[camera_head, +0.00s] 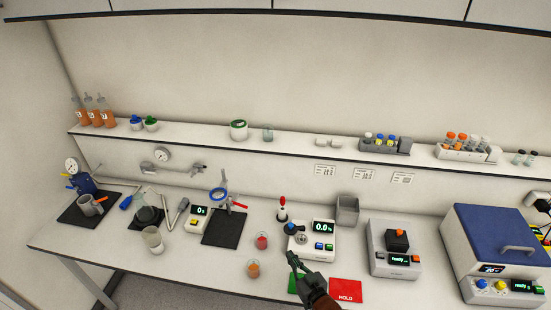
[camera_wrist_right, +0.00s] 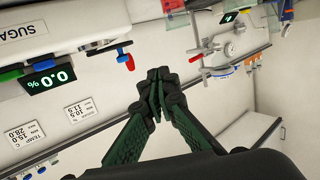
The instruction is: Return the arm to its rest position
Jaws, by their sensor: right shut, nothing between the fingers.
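My right gripper (camera_head: 292,258) is in the head view at the bottom centre, over the front of the bench near the green and red mats. It is shut and empty. In the right wrist view the dark green fingers (camera_wrist_right: 156,82) meet at their tips with nothing between them. My left gripper does not show in either view.
A blue-lidded machine (camera_head: 497,242) stands at far right.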

